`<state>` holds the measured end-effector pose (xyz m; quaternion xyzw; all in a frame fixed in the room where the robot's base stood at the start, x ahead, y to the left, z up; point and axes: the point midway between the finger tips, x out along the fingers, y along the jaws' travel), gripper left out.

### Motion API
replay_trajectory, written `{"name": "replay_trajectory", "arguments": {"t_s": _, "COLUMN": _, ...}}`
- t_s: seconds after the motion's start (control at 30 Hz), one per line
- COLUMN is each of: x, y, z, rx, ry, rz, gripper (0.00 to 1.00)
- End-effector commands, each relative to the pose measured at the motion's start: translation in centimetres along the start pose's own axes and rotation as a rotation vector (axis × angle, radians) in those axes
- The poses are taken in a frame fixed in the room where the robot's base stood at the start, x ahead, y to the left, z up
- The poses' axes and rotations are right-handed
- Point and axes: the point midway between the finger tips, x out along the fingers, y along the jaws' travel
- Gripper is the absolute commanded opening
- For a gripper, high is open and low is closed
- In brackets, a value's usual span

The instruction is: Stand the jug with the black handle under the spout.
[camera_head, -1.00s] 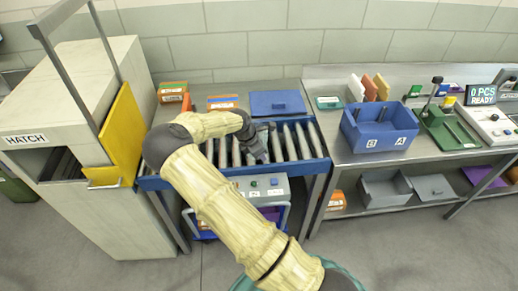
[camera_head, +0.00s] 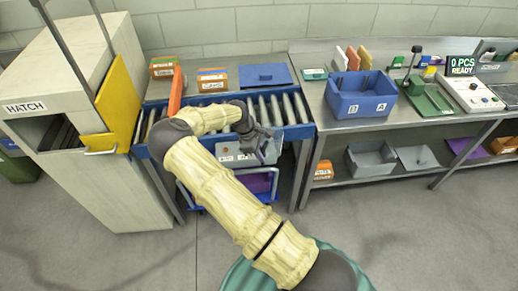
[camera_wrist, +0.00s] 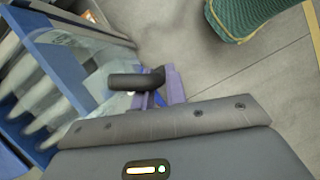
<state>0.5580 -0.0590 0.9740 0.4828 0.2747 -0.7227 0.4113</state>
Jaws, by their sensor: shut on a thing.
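My gripper (camera_head: 262,132) is over the front edge of the roller conveyor in the head view. In the wrist view my gripper (camera_wrist: 172,88) is shut on a black handle (camera_wrist: 135,80), which sticks out to the left from the jaws. A clear, see-through body (camera_wrist: 112,102), which looks like the jug, shows beside the handle. A pale see-through shape, likely the same jug (camera_head: 271,150), hangs below my gripper in the head view. Its full outline and any contents are hard to make out. I cannot pick out a spout in either view.
The roller conveyor (camera_head: 291,108) has a blue frame, with a control box (camera_head: 228,152) at its front. The hatch cabinet (camera_head: 70,85) with a yellow door (camera_head: 122,100) stands left. A blue bin (camera_head: 360,100) marked B and A sits on the right bench. Open floor lies in front.

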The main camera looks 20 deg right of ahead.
Motion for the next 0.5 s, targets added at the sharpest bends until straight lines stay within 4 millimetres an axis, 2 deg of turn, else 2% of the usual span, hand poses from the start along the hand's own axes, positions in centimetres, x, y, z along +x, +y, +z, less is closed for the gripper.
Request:
{"name": "replay_trajectory", "arguments": {"t_s": 0.23, "x": 2.5, "y": -1.6, "z": 0.6, "rx": 0.303, "ry": -0.002, "rz": -0.130, "gripper": 0.00}}
{"name": "replay_trajectory", "arguments": {"t_s": 0.5, "x": 5.9, "y": -4.4, "z": 1.7, "rx": 0.817, "ry": 0.000, "rz": -0.343, "gripper": 0.00}}
